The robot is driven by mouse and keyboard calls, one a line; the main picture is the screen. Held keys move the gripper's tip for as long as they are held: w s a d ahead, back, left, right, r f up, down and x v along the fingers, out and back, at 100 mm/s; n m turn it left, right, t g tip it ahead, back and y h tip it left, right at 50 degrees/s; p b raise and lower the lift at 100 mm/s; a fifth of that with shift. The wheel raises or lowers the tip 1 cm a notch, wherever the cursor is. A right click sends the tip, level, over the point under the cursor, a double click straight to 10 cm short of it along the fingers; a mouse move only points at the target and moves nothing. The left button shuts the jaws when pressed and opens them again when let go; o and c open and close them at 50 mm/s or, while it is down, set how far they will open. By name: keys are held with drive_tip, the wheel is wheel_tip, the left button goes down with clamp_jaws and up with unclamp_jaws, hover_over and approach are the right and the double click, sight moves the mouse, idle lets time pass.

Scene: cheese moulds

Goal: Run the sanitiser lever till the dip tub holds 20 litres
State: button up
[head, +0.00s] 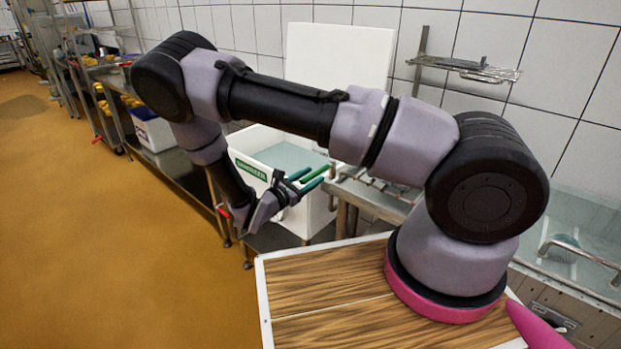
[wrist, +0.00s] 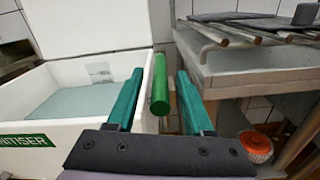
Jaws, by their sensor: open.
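The dip tub (head: 318,215) is a white tub with a green sanitiser label, left of centre in the wrist view (wrist: 22,100). It holds pale blue-green liquid (wrist: 85,103); I cannot read its level in litres. The green lever handle (wrist: 160,85) stands by the tub's right wall in the wrist view, and it also shows in the head view (head: 314,173). My gripper (wrist: 159,74) is open, with its teal fingers on either side of the lever and visible gaps to both. In the head view my gripper (head: 303,181) is over the tub's front right side.
A tall white panel (head: 340,55) stands behind the tub. A steel stand with a rod rack (wrist: 250,68) is close on the right. An orange-topped round item (wrist: 256,146) is below it. Shelving with a white-and-blue bin (head: 153,130) lies left; the ochre floor is clear.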

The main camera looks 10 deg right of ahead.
clamp_jaws()
idle(1.4)
